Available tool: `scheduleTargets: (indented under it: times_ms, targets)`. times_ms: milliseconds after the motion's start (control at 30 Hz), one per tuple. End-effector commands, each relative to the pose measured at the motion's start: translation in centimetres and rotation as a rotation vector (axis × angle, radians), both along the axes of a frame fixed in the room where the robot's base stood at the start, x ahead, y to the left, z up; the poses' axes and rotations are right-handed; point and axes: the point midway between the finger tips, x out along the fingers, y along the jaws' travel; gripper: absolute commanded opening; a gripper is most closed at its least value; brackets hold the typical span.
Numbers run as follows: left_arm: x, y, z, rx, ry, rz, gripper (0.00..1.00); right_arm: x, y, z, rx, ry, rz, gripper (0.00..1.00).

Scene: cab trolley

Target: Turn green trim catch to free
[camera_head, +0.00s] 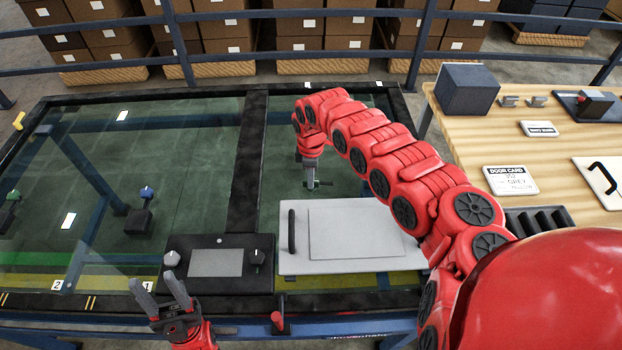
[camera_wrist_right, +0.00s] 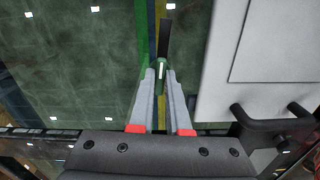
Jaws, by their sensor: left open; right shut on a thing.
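My right gripper (camera_head: 311,184) points down beyond the light grey panel (camera_head: 290,262), left of its top. In the right wrist view its fingers (camera_wrist_right: 160,74) are closed in on a small green catch (camera_wrist_right: 161,70) with a white mark. A dark bar (camera_wrist_right: 164,38) extends beyond the catch. In the head view the catch is too small and hidden by the fingers to make out its colour. My left gripper (camera_head: 160,290) is open and empty, low at the left, in front of the dark control box (camera_head: 215,264).
A black handle (camera_head: 291,231) stands on the panel's left side; it is near my fingers in the right wrist view (camera_wrist_right: 270,125). Green (camera_head: 13,195) and blue (camera_head: 146,192) knobs show at the left. A wooden table (camera_head: 455,130) is at the right, a rail behind.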

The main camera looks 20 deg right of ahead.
Motion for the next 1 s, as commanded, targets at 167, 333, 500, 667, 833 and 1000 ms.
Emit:
scheduleTargets:
  times_ms: [167, 333, 500, 667, 833, 1000]
  targets:
    - [0.0, 0.0, -0.24, 0.0, 0.0, 0.0, 0.5, 0.05, 0.01, 0.0, 0.001, -0.001, 0.072, 0.0]
    - [0.0, -0.01, -0.3, 0.0, 0.0, 0.0, 0.5, 0.05, 0.01, 0.03, 0.001, -0.001, 0.109, 0.0]
    - [0.01, 0.01, -0.33, 0.0, 0.0, 0.0, 0.5, 0.05, 0.01, 0.05, 0.001, -0.001, 0.12, 0.0]
    - [0.0, 0.0, -0.31, 0.0, 0.0, 0.0, 0.5, 0.04, 0.0, 0.05, 0.0, -0.001, 0.121, 0.0]
    - [0.0, 0.0, -0.31, 0.0, 0.0, 0.0, 0.5, 0.05, -0.01, 0.06, -0.001, -0.002, 0.12, 0.19]
    - [0.0, 0.0, -0.31, 0.0, 0.0, 0.0, 0.5, 0.03, 0.0, 0.04, 0.0, -0.001, 0.12, 0.45]
